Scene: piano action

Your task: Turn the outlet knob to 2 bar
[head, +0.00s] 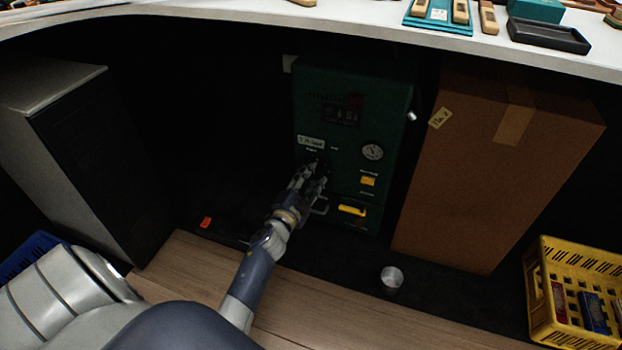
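A dark green unit (347,105) stands under the worktop, with a small display panel, a white label and a round dial gauge (372,152) on its front. The gauge is too small to read. My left gripper (316,172) reaches up to the front of the unit, left of and a little below the gauge. Its fingers are at a dark area below the white label. The outlet knob cannot be made out clearly; the fingers cover much of that spot. I cannot tell whether they are closed on it. My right gripper is not in view.
A yellow switch (367,181) and a yellow handle (352,210) sit on the unit's lower front. A tall cardboard box (480,170) stands close on the right. A metal cup (391,278) and a yellow crate (580,257) are nearer. The white worktop (380,32) overhangs.

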